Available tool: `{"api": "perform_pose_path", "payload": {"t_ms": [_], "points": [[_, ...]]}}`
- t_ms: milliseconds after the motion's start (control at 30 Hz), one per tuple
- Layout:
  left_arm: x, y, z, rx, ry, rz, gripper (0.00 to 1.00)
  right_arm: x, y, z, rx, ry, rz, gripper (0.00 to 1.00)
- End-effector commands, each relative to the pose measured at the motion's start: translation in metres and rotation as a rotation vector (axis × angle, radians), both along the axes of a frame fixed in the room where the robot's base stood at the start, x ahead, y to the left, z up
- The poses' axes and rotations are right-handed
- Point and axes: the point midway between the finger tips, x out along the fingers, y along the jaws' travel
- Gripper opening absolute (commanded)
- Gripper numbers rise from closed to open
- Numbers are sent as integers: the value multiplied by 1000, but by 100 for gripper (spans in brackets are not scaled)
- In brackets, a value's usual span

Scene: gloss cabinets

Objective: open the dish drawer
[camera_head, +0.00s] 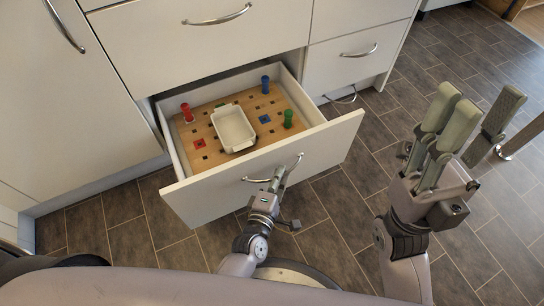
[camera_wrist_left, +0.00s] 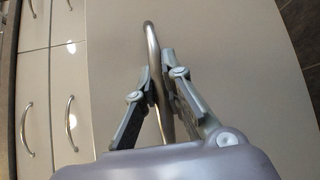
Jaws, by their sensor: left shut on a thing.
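The dish drawer (camera_head: 262,170) is the low white drawer, and it stands pulled well out of the cabinet. Inside it a wooden peg board (camera_head: 203,162) carries a white dish (camera_head: 233,128) and red, blue and green pegs. My left gripper (camera_head: 278,181) is at the drawer's front, shut on its curved metal handle (camera_head: 294,168). In the left wrist view the handle (camera_wrist_left: 152,45) passes between the two fingers. My right gripper (camera_head: 455,120) is raised at the right, empty, its fingers apart, away from the cabinets.
Closed white drawers with bar handles stand above (camera_head: 200,45) and to the right (camera_head: 350,60) of the open drawer. A closed cabinet door (camera_head: 60,95) is at the left. The tiled floor (camera_head: 340,225) is clear in front and to the right.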

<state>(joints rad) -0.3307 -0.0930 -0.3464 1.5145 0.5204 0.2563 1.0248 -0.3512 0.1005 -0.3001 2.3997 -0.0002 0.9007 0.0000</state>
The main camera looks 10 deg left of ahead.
Motion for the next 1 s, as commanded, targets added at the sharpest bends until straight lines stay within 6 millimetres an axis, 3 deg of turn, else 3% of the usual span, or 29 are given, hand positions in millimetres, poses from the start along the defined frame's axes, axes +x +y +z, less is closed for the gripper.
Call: {"api": "perform_pose_path", "payload": {"t_ms": [100,400,967,1000], "points": [[-16,-10,0,-3,5,1,0,0,0,6,0,0,0,40],[-37,-24,-1,-1,2,1,0,0,0,11,0,1,0,40],[-42,-28,-1,-2,1,1,0,7,2,10,-11,33,-3,40],[-42,-28,-1,-2,1,1,12,7,1,10,-11,33,-3,40]]}}
